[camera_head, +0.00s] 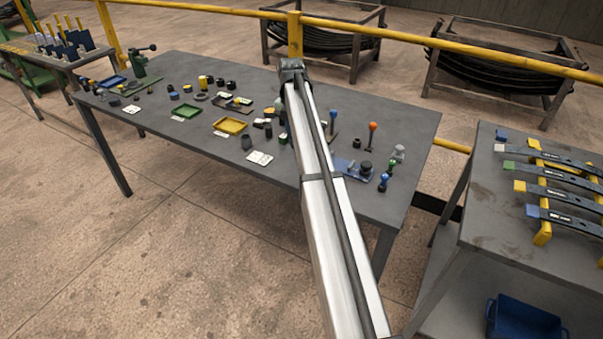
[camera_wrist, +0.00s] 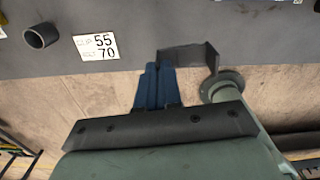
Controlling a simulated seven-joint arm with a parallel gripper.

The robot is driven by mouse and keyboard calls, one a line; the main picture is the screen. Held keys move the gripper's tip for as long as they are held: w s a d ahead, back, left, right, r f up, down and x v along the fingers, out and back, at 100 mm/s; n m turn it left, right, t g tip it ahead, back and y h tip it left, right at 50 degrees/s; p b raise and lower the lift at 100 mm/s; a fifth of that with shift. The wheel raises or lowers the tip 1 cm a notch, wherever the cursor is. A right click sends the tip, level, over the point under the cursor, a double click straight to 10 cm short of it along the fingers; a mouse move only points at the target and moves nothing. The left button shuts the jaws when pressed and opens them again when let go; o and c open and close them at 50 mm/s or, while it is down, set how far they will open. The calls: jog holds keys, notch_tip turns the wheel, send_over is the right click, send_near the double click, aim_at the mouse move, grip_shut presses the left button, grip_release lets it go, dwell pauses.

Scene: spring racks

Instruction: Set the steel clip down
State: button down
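The steel clip (camera_wrist: 198,52) is a dark grey angled piece in the wrist view, at the tips of my gripper's blue fingers (camera_wrist: 157,84). The fingers are close together and appear shut on its left end; the exact contact is hard to see. The clip extends right from the fingertips and shows against the table's front edge. I cannot tell whether it touches the table. In the head view my gripper and the clip are not visible; my arm covers that part of the table.
A white card (camera_wrist: 96,47) reading 55 and 70 lies on the grey table (camera_head: 226,150), beside a dark ring (camera_wrist: 40,36). Yellow (camera_head: 230,125) and green (camera_head: 187,110) trays and several small parts crowd the table. A rack with dark springs (camera_head: 560,180) stands right.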

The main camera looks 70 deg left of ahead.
jog(key=shift+m, duration=0.7)
jog(key=f, duration=0.3)
jog(key=d+f, duration=0.1)
jog(key=f, duration=0.6)
jog(key=shift+s+d+f, duration=0.15)
jog(key=shift+s, duration=0.2)
jog(key=shift+f, duration=0.15)
jog(key=c, duration=1.3)
grip_release()
notch_tip(320, 180, up, 12)
jog(key=shift+r, duration=0.2)
